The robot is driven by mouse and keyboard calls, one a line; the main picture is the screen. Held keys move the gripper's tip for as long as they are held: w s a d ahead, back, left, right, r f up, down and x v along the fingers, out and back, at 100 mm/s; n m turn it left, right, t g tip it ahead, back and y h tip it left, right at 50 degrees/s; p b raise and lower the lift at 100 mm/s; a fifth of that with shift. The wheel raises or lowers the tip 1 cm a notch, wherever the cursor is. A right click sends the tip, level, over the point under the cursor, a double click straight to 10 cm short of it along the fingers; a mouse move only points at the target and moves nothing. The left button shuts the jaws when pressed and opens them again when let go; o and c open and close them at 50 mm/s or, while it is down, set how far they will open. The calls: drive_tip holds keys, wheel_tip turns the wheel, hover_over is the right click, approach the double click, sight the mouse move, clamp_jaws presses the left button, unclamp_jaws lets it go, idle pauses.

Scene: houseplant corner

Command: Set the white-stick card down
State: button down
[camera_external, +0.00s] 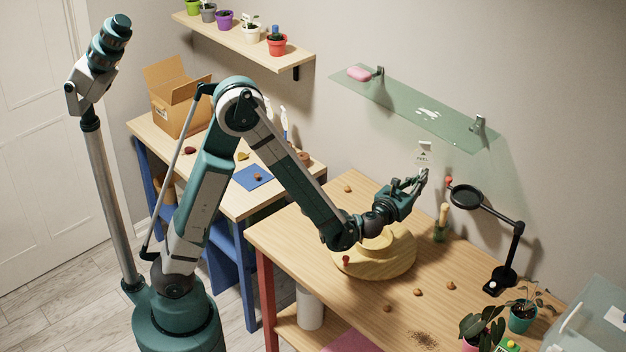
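The white card (423,152) with a dark triangle and lettering shows upright just above my fingertips, in front of the wall. Its stick is too small to make out. My gripper (421,177) is raised above the back of the wooden table (300,236), beyond the round wooden stand. Its fingers look shut at the card's lower end, and the card is clear of the table.
The round stand (395,262) is partly behind my arm. Potted plants (522,316) fill the front right corner. A glass shelf (415,108) hangs above. Brown lumps lie on open tabletop.

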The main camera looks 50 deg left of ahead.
drive_tip(key=s+d+r+n+g+y, duration=0.1)
drive_tip(key=s+d+n+y, duration=0.1)
drive_tip(key=s+d, duration=0.65)
drive_tip(key=s+d+r+n+y, duration=0.1)
drive_tip(key=s+d+y, duration=0.2)
drive_tip(key=s+d, duration=0.5)
drive_tip(key=s+d+f+m+h, duration=0.1)
drive_tip(key=s+d+f, duration=0.1)
drive_tip(key=d, duration=0.8)
drive_tip(key=s+d+f+h, duration=0.2)
drive_tip(key=s+d, duration=0.3)
drive_tip(key=d, duration=0.4)
drive_tip(key=shift+s+d+f+m+t, duration=0.25)
drive_tip(key=shift+d+f+m+t, duration=0.05)
drive_tip(key=shift+d+f+m, duration=0.1)
wheel_tip(320, 180, down, 6)
drive_tip(key=b, duration=0.1)
drive_tip(key=shift+f, duration=0.1)
drive_tip(key=shift+f+b, duration=0.5)
drive_tip(key=shift+f, duration=1.35)
drive_tip(key=shift+f, duration=0.2)
